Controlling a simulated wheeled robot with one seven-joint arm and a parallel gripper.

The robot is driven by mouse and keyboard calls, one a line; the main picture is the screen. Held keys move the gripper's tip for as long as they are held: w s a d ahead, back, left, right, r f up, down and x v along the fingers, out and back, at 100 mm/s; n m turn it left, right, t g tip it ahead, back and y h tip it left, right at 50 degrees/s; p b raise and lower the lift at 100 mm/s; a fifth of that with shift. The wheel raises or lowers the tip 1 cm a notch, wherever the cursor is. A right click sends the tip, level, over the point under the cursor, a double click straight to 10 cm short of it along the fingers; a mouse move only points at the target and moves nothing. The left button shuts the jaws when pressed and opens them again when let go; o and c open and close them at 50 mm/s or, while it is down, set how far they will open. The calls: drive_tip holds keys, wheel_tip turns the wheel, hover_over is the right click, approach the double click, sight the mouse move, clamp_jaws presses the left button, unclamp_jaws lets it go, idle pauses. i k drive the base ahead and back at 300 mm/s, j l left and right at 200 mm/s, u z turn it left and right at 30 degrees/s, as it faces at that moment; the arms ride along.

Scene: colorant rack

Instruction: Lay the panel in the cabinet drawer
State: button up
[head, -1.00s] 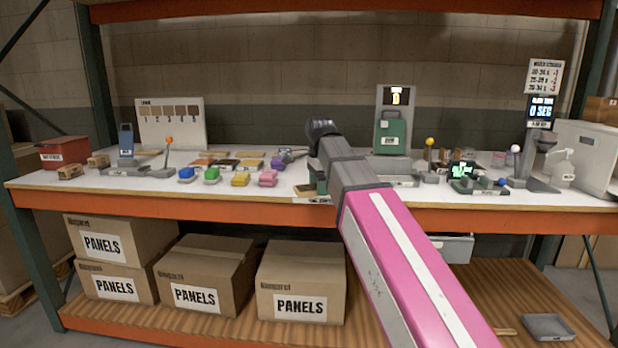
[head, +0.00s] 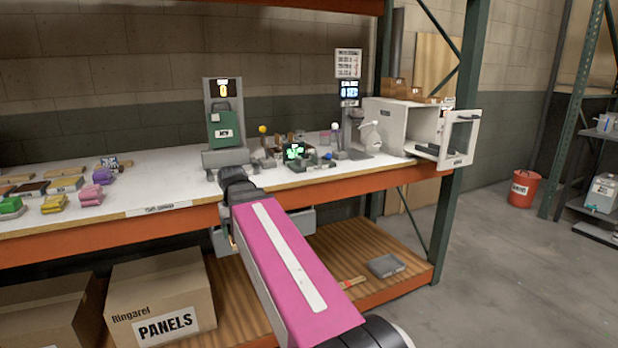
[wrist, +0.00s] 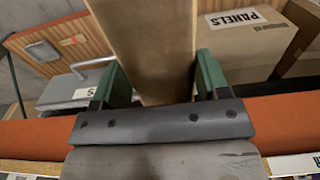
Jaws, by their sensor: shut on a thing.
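My gripper (wrist: 160,82) has its green fingers on either side of a flat brown wooden panel (wrist: 148,35), shut on it, in the wrist view. The panel reaches away from the fingers past the orange bench edge. In the head view my pink arm hides most of the gripper and the panel. The white cabinet (head: 392,127) stands at the right end of the bench, its glazed door (head: 461,137) open to the right. A dark tray-like drawer (head: 434,151) shows in its opening. My gripper is left of the cabinet and lower, near the bench's front edge.
A grey unit (head: 302,221) hangs under the bench; its handle shows in the wrist view (wrist: 93,62). Bench-top devices, including a green-fronted stand (head: 223,130), stand left of the cabinet. Panel boxes (head: 160,298) fill the lower shelf's left.

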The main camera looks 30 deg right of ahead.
sight(435, 147)
drive_tip(key=l+z, duration=0.55)
drive_tip(key=z, duration=0.15)
drive_tip(key=i+l+z, duration=0.2)
drive_tip(key=l+z, duration=0.2)
drive_tip(key=i+l+z, duration=0.25)
drive_tip(key=l+z, duration=0.15)
drive_tip(key=i+l+z, duration=0.6)
drive_tip(key=z, duration=0.2)
drive_tip(key=i+l+z, duration=0.35)
drive_tip(key=i, duration=0.4)
drive_tip(key=i+z, duration=0.35)
drive_tip(key=i, duration=0.45)
drive_tip(key=i+l+u, duration=0.1)
drive_tip(key=i+u, duration=0.25)
drive_tip(key=i+l+u, duration=0.4)
drive_tip(key=i, duration=0.15)
drive_tip(key=i+l+u, duration=0.45)
drive_tip(key=u, duration=0.35)
drive_tip(key=i+l+u, duration=0.2)
drive_tip(key=u, duration=0.2)
drive_tip(key=i+l+u, duration=0.3)
drive_tip(key=u, duration=0.15)
drive_tip(key=i+l+u, duration=0.1)
drive_tip(key=l+u, duration=0.3)
drive_tip(key=i+j, duration=0.05)
drive_tip(key=j, duration=0.05)
